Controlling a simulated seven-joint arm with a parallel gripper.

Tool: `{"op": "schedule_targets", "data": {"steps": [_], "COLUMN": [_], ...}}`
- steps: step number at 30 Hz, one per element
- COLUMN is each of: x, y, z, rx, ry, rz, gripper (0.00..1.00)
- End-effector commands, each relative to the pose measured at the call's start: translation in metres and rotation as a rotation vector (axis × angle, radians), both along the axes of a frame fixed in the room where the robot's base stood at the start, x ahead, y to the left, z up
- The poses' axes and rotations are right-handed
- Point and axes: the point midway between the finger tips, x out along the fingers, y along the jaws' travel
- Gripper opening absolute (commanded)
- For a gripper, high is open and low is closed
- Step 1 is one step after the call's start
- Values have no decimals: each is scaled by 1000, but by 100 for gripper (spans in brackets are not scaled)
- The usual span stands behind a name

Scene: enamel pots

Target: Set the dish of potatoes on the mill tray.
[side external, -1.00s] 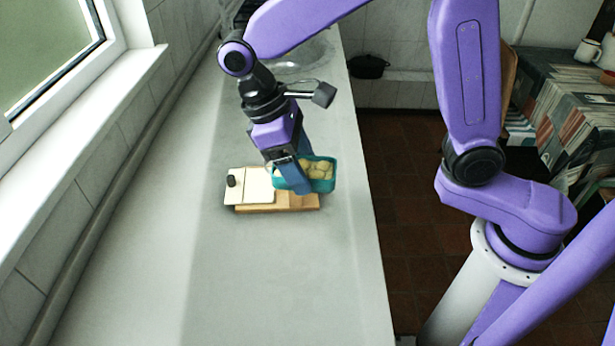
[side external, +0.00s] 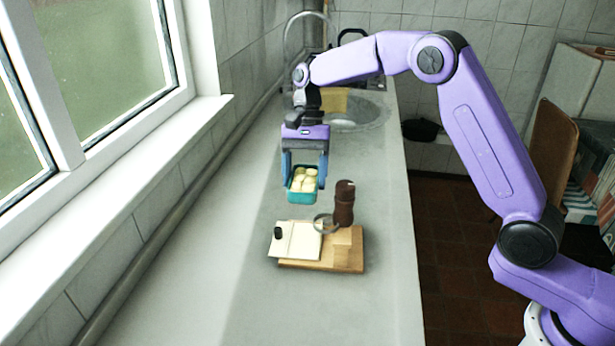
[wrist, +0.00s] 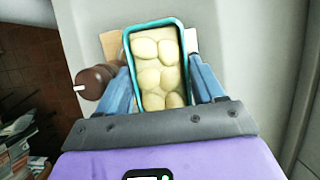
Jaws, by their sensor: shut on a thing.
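The dish of potatoes (side external: 301,198) is a turquoise rectangular dish with several pale potatoes. My gripper (side external: 304,174) is shut on it, with one blue finger at each side, and holds it about level above the counter. The dish also shows between the fingers in the wrist view (wrist: 127,62). The mill tray (side external: 346,262) is a wooden board on the counter, in front of the dish in the side view. A brown mill (side external: 344,204) stands upright on its back right part; it shows left of the dish in the wrist view (wrist: 97,82). The dish hides much of the tray there.
A cream open booklet or card (side external: 300,242) covers the tray's left part, with a small dark object (side external: 278,233) on it. A grey ring (side external: 322,232) is beside the mill. The counter front left (side external: 190,290) is clear. A sink (side external: 360,115) lies behind.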

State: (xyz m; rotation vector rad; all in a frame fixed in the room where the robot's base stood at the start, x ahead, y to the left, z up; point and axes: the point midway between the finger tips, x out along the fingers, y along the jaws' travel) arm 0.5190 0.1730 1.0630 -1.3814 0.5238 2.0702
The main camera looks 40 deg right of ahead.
Motion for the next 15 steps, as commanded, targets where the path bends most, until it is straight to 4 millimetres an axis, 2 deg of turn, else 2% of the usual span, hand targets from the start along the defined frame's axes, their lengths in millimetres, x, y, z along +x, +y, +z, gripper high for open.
{"op": "schedule_targets", "data": {"steps": [9,15], "x": [-1,-1], "y": [1,1], "z": [-62,-86], "rx": [0,0], "ry": [2,0], "rz": [5,6], "gripper": [28,28]}}
